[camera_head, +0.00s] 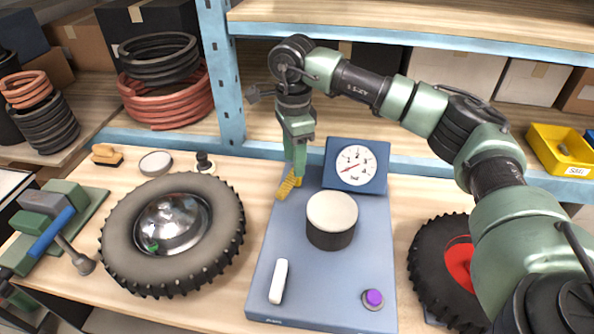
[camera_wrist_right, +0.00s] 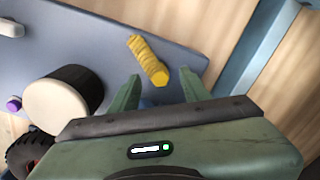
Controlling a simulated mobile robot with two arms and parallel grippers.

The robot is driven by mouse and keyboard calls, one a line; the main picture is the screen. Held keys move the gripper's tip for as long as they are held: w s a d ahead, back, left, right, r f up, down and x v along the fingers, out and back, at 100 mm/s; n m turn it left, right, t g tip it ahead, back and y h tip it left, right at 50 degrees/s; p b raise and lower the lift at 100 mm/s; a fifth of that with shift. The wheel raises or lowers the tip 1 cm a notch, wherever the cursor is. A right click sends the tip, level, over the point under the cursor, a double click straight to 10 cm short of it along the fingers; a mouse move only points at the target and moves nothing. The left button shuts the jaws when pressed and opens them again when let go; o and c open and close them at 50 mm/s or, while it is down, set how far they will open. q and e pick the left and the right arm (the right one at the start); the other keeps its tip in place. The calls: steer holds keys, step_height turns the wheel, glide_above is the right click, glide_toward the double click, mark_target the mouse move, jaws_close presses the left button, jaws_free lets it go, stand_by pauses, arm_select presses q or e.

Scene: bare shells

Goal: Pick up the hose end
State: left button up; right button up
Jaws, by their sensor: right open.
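The hose end is a short yellow ribbed piece (camera_head: 287,188) at the far left corner of the blue-grey board (camera_head: 268,285). In the right wrist view the hose end (camera_wrist_right: 146,58) lies tilted, its smooth round tip toward my gripper. My right gripper (camera_head: 298,168) points down over it. In the wrist view my right gripper (camera_wrist_right: 160,82) is open, with the hose end's tip seen between and just beyond the fingertips. I cannot tell if they touch. The right finger partly hides the hose end in the head view. My left gripper is not in view.
A pressure gauge (camera_head: 356,165) stands close to the right of the hose end. A dark drum with a pale top (camera_head: 332,212), a white stick (camera_head: 278,281) and a purple knob (camera_head: 373,298) are on the board. A wheel (camera_head: 115,234) lies left. A blue shelf post (camera_head: 226,75) rises behind.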

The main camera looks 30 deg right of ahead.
step_height(320, 180, down, 4)
steer(key=shift+s+d+r+p, duration=0.1)
steer(key=shift+d+r+p, duration=0.05)
steer(key=shift+p, duration=0.7)
steer(key=shift+f, duration=0.45)
jaws_close()
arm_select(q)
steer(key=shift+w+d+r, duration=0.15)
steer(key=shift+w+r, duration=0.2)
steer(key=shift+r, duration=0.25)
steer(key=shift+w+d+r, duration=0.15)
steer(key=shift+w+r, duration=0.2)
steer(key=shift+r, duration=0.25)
arm_select(e)
steer(key=shift+r, duration=0.1)
